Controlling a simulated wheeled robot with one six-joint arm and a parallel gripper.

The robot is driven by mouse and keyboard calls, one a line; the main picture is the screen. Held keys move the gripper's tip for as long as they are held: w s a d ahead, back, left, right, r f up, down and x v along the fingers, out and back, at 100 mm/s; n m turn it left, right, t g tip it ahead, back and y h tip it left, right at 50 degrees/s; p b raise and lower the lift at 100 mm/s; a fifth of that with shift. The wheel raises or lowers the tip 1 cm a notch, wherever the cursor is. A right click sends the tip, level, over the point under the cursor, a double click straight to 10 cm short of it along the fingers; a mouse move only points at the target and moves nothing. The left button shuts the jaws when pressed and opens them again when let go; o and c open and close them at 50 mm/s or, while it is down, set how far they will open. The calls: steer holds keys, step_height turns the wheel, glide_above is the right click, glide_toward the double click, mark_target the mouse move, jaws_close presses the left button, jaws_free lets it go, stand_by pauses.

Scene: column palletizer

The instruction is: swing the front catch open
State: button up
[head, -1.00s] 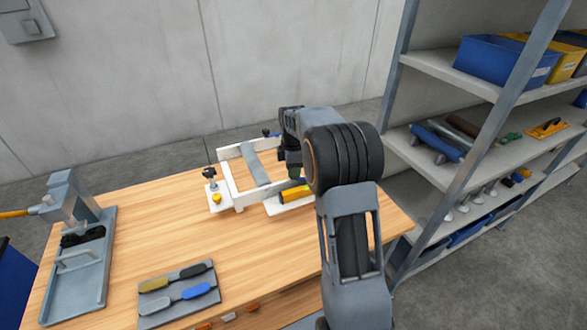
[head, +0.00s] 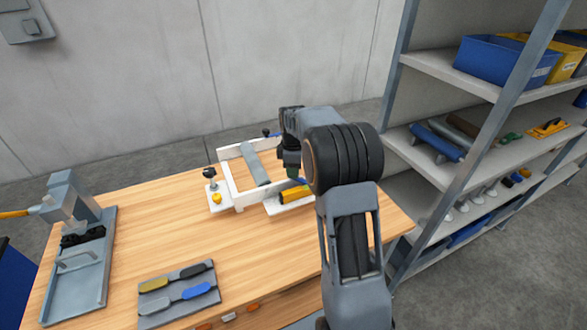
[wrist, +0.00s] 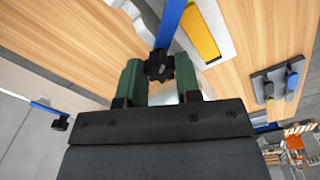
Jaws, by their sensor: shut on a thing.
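The white frame fixture (head: 227,180) stands on the wooden bench, with a grey bar across it. The front catch is a blue lever (wrist: 170,22) with a black star knob (wrist: 159,66). In the wrist view the knob sits between the green fingers of my gripper (wrist: 159,75), which is shut on it. In the head view my gripper (head: 292,173) is at the right end of the fixture, and my arm hides most of the catch. A second blue lever with a black knob (wrist: 60,123) shows at the left of the wrist view.
A yellow block (head: 296,194) lies close to my gripper on a white plate. A yellow knob (head: 216,198) is at the fixture's left. A grey tool tray (head: 180,296) lies at the bench front, and a metal shelf (head: 455,165) stands at the right. The bench middle is clear.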

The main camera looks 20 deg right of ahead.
steer(key=o, duration=0.9)
steer(key=shift+o, duration=0.2)
step_height(320, 180, up, 14)
steer(key=shift+b, duration=0.3)
